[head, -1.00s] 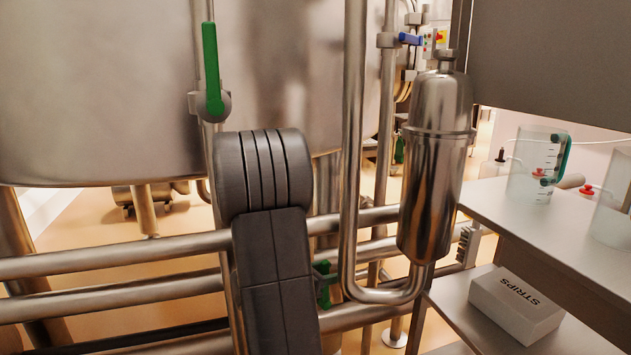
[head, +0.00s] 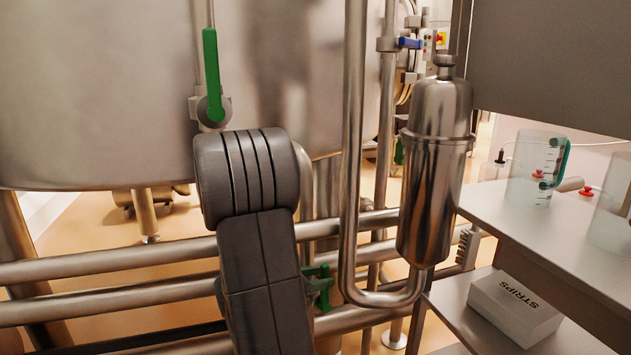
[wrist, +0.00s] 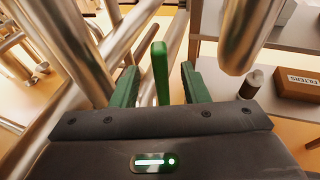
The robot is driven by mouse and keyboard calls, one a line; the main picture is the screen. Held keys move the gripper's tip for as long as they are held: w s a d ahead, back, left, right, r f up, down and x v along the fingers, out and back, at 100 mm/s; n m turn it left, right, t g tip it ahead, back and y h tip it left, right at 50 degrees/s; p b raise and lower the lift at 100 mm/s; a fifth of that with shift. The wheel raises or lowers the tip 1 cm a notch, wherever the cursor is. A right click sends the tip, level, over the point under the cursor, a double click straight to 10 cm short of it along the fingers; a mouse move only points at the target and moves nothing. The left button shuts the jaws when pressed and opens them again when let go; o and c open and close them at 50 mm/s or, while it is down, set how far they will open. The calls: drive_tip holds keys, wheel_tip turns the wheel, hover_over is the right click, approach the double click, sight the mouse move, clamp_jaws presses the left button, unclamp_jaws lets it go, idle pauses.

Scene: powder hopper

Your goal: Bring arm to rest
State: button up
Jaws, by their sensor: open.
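My gripper (wrist: 160,82) shows in the wrist view with its two green fingers apart. A green valve handle (wrist: 160,68) stands upright in the gap between the fingers, with space visible on both sides. I cannot tell how far it lies beyond the fingertips. In the head view my dark arm fills the lower middle and my gripper cannot be made out. A small green part (head: 322,286) shows just right of the arm, partly hidden; I cannot tell whether it is a handle or my gripper.
A large steel tank (head: 90,90) with a green lever (head: 211,75) stands behind my arm. Horizontal pipes (head: 110,268) cross low. A steel canister (head: 436,165) hangs right of the arm. A shelf (head: 500,210) holds clear jugs, with a STRIPS box (head: 515,305) below.

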drive_tip(key=p+v, duration=0.2)
drive_tip(key=v, duration=0.7)
drive_tip(key=w+d+f+b, duration=0.1)
drive_tip(key=w+d+b, duration=0.1)
drive_tip(key=d+b, duration=0.1)
drive_tip(key=w+d+f+t+h+b, duration=0.1)
drive_tip(key=w+d+b, duration=0.1)
drive_tip(key=b, duration=0.1)
drive_tip(key=w+d+f+h+b, duration=0.1)
drive_tip(key=w+d+f+b, duration=0.1)
drive_tip(key=d+b, duration=0.1)
drive_tip(key=shift+w+d+t, duration=0.1)
drive_tip(key=shift+d+t, duration=0.2)
drive_tip(key=shift+d, duration=0.05)
drive_tip(key=p+v, duration=0.3)
drive_tip(key=v, duration=1.1)
drive_tip(key=shift+p, duration=0.3)
drive_tip(key=shift+w+r, duration=0.1)
drive_tip(key=shift+r, duration=0.05)
